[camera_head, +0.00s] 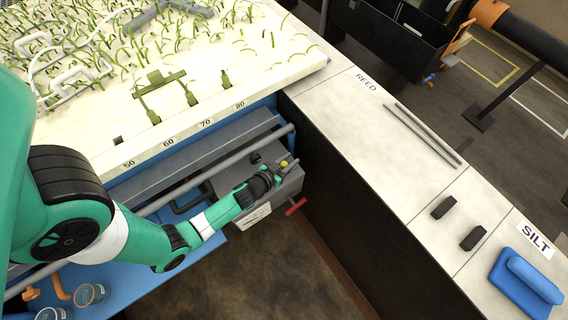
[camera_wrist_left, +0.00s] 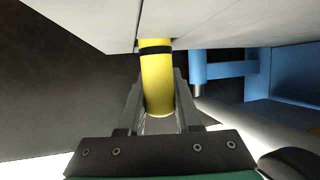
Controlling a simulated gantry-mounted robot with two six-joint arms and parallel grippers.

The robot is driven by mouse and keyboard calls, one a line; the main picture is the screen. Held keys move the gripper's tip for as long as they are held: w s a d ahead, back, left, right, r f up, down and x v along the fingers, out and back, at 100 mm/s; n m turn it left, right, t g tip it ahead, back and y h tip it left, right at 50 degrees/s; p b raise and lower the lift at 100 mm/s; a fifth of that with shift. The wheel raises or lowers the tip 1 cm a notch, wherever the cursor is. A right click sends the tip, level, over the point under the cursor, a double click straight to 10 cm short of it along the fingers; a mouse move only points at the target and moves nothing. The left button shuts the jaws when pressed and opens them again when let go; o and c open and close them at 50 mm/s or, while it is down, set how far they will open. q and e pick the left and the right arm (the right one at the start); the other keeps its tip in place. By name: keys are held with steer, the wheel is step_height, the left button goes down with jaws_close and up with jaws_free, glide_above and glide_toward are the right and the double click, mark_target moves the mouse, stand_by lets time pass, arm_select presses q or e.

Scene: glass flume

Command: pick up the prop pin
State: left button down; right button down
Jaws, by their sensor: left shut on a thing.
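The prop pin shows as a yellow cylinder (camera_wrist_left: 157,80) with a black band near its upper end in the left wrist view. In the head view only a small yellow spot of the prop pin (camera_head: 284,164) shows at the gripper tip. My left gripper (camera_head: 286,168) is shut on the pin, with one finger on each side of it in the left wrist view (camera_wrist_left: 160,108). The pin's far end meets a pale grey surface; I cannot tell whether it sits inside it. My right gripper is not in view.
A grey box (camera_head: 255,190) with a white label and a red handle (camera_head: 296,206) lies under my left wrist. A grey rail (camera_head: 215,165) runs along the flume's blue side. A pale bench (camera_head: 420,165) with rods and a blue float (camera_head: 525,280) stands at right.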

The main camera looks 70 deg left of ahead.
arm_select(q)
steer(key=shift+r+p, duration=0.5)
steer(key=shift+r, duration=0.05)
step_height(320, 180, up, 2)
steer(key=shift+r+p, duration=0.25)
steer(key=shift+p, duration=0.9)
steer(key=s+d+r+b, duration=0.3)
steer(key=s+d+r, duration=0.6)
steer(key=d, duration=0.1)
steer(key=shift+s+d+r, duration=0.2)
steer(key=shift+r, duration=0.05)
